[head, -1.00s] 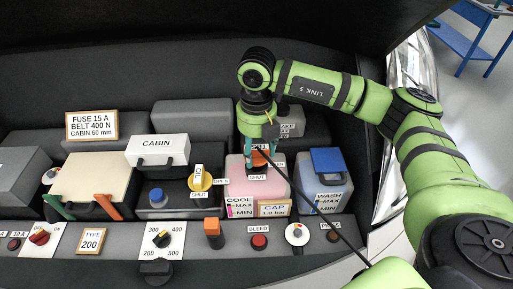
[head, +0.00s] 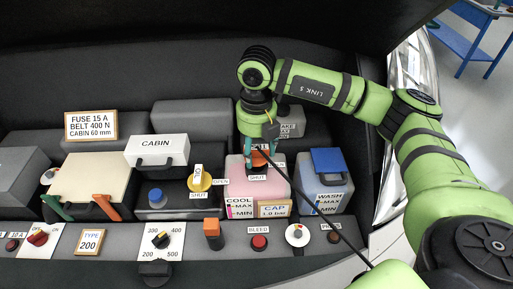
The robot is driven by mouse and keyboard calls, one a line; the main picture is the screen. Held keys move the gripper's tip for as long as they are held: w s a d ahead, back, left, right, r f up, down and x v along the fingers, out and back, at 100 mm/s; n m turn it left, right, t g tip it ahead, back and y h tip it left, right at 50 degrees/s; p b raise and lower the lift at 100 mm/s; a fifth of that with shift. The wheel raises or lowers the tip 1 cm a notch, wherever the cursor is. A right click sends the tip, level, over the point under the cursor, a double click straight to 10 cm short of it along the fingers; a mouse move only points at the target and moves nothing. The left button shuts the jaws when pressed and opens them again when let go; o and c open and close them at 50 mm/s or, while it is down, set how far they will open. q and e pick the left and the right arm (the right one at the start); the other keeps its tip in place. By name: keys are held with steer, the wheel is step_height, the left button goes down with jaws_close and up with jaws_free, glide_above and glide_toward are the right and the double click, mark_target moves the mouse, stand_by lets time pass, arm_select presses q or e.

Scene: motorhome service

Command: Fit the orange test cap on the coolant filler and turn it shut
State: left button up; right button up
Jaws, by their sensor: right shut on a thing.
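The orange test cap (head: 259,158) sits at the top of the pink coolant tank (head: 270,182), where the filler is. My right gripper (head: 261,154) comes down from above and is shut on the cap. The gripper fingers hide part of the cap, and the filler neck under it cannot be seen. A "SHUT" label (head: 257,178) lies just in front of the cap. I cannot tell how far the cap is turned. My left gripper is not in view.
The washer tank (head: 325,190) with its blue lid stands close to the right. A yellow knob (head: 199,180) marked OPEN and SHUT is to the left. A thin dark rod (head: 318,218) crosses in front of the tanks. The front ledge carries an orange-topped post (head: 212,228) and several knobs.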

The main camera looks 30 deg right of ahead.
mark_target(257, 155)
steer(key=shift+f, duration=0.1)
steer(key=shift+f+b, duration=1.55)
steer(key=shift+f, duration=0.1)
steer(key=o, duration=1.2)
steer(key=shift+r, duration=0.25)
step_height(257, 155, up, 12)
steer(key=shift+f, duration=0.15)
